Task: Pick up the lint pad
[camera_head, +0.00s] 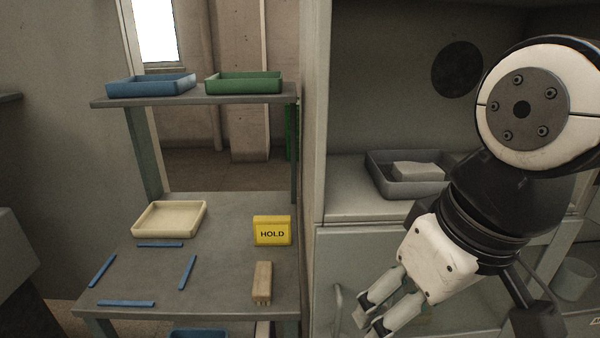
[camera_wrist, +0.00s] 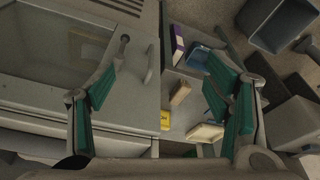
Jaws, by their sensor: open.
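A pale grey block-like pad (camera_head: 418,171) lies in a grey tray (camera_head: 380,189) inside the cabinet, and it is the likeliest lint pad, though no label shows. My gripper (camera_head: 372,318) is open and empty, pointing down in front of the cabinet, right of the table and below the grey tray. In the wrist view its green-padded fingers are spread wide, with nothing between them.
The table (camera_head: 225,265) holds a yellow HOLD sign (camera_head: 272,231), a cream tray (camera_head: 170,218) and blue strips (camera_head: 126,303). Blue (camera_head: 150,86) and green (camera_head: 243,83) trays sit on the upper shelf (camera_head: 200,101). A cabinet wall (camera_head: 313,120) separates table and cabinet.

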